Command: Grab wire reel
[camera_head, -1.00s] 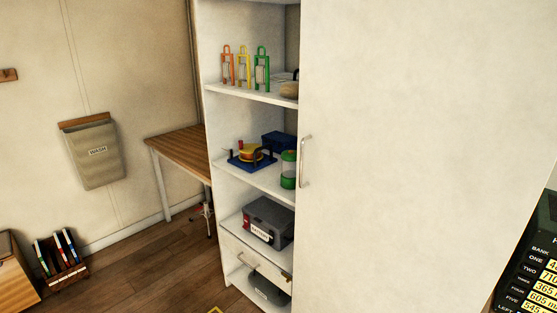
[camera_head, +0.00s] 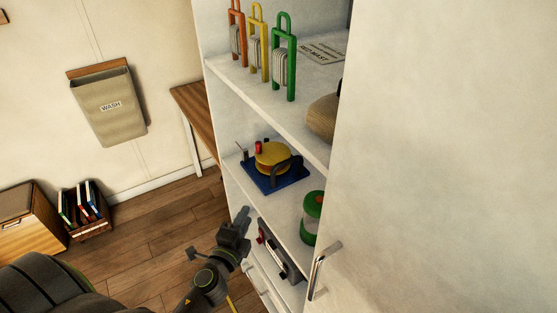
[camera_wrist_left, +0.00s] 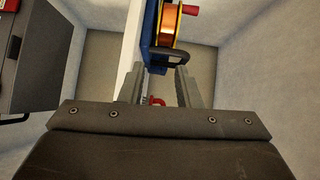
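The wire reel (camera_head: 272,155) is a yellow drum with a red knob and a dark handle on a blue base, sitting on the middle shelf. It also shows in the left wrist view (camera_wrist_left: 171,22), at the top centre beyond the fingers, its drum copper-coloured between yellow rims. My left gripper (camera_head: 243,217) is below and to the left of the reel, near the shelf's front edge. In the left wrist view its fingers (camera_wrist_left: 159,75) are apart with the reel's dark handle just beyond the tips. My right gripper is out of view.
A green-lidded jar (camera_head: 312,212) stands right of the reel. Orange, yellow and green lantern-like items (camera_head: 284,60) stand on the shelf (camera_head: 290,112) above. A grey case (camera_head: 283,252) sits below. A white door with a metal handle (camera_head: 322,268) closes off the right side.

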